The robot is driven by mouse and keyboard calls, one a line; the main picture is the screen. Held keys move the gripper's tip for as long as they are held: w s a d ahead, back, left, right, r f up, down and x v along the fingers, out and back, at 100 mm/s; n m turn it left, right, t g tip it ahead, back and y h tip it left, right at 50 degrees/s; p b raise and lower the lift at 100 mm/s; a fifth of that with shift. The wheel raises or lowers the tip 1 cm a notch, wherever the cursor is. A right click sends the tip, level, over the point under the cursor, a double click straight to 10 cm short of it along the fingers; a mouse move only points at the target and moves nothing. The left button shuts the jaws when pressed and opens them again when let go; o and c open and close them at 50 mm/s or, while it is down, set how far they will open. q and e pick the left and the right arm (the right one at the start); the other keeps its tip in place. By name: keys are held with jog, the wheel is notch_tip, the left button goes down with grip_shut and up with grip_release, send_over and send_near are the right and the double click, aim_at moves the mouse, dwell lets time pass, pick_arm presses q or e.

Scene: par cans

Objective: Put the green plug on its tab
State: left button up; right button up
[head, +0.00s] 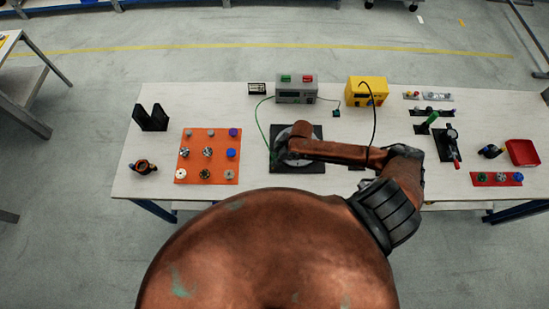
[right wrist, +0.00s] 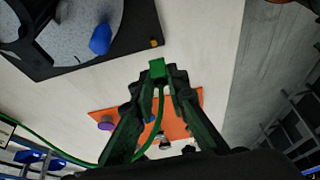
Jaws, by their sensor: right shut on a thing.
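My right gripper (head: 283,152) reaches in from the right over the dark base plate with a grey round disc (head: 296,166). In the right wrist view, its two fingers (right wrist: 161,82) are shut on the green plug (right wrist: 157,67), which sticks out past the fingertips. A green cable (right wrist: 155,122) trails from the plug back between the fingers; it also shows in the head view (head: 258,122). The plug is apart from the dark base plate in the right wrist view (right wrist: 90,60). A blue piece (right wrist: 100,40) stands on the disc. I cannot make out a green tab. My left gripper is not in view.
A grey box (head: 296,96) and yellow box (head: 366,97), with cables, stand behind. An orange board (head: 184,172) with several knobs lies left, near a black bracket (head: 151,121). A red tray (head: 522,151) is at the far right. Bare table lies between orange board and base plate.

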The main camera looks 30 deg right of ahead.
jog(key=shift+f+b, duration=1.55)
jog(key=shift+f, duration=0.2)
jog(key=shift+f+b, duration=0.45)
jog(key=shift+f, duration=0.5)
jog(key=shift+p, duration=0.35)
jog(key=shift+f, duration=0.1)
jog(key=o, duration=0.5)
jog(key=shift+o, duration=0.7)
jog(key=o, duration=0.4)
jog(key=shift+o, duration=0.2)
